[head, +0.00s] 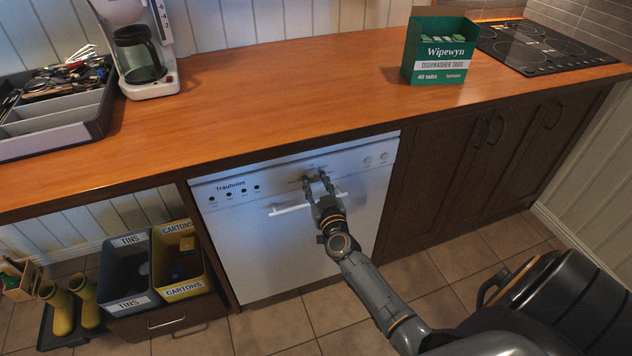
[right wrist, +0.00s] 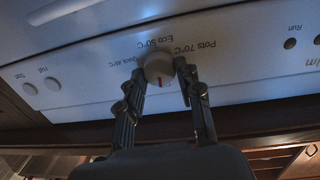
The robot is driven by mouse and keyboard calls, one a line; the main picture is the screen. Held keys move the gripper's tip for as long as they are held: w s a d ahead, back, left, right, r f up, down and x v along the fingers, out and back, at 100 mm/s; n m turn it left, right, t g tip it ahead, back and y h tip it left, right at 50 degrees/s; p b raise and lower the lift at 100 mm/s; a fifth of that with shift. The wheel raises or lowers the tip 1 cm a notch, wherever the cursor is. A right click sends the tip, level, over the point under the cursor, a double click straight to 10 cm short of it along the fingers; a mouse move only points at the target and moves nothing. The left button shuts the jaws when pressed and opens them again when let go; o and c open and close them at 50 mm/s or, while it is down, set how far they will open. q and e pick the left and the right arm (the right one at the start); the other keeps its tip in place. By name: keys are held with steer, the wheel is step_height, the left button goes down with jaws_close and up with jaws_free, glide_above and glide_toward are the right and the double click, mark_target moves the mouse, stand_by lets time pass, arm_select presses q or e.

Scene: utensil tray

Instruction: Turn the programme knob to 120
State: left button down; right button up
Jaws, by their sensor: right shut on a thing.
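The white dishwasher (head: 290,240) is built in under the counter, with its control strip along the top. In the right wrist view the round pale programme knob (right wrist: 158,64) has a red mark on its rim pointing to the picture's bottom. The upside-down labels around it read Eco 50°C, Pots 70°C and what looks like Quick 45°C; I can read no 120. My right gripper (head: 317,180) is shut on the knob, one finger on each side; it also shows in the right wrist view (right wrist: 161,72). In the head view the gripper mostly hides the knob. My left gripper is out of view.
The door handle (head: 290,209) runs just below the gripper. Small round buttons (right wrist: 30,88) sit on the control strip. On the wooden counter (head: 290,90) are a cutlery tray (head: 60,125), a coffee maker (head: 150,88) and a green tabs box (head: 438,75). Bins (head: 130,305) stand left.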

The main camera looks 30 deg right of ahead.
steer(key=m+p, duration=0.1)
steer(key=m, duration=0.3)
steer(key=shift+r, duration=0.1)
steer(key=m, duration=0.3)
steer(key=shift+p, duration=0.3)
steer(key=m, duration=0.2)
steer(key=shift+d+m, duration=0.1)
steer(key=shift+m, duration=0.2)
steer(key=m, duration=0.2)
steer(key=shift+m+g+y, duration=0.3)
steer(key=shift+y, duration=0.1)
steer(key=m+b, duration=0.1)
steer(key=m, duration=0.2)
steer(key=shift+d, duration=0.1)
steer(key=m+b, duration=0.1)
steer(key=m, duration=0.4)
steer(key=shift+m+y+b, duration=0.3)
steer(key=shift+m+y, duration=0.1)
steer(key=shift+m, duration=0.3)
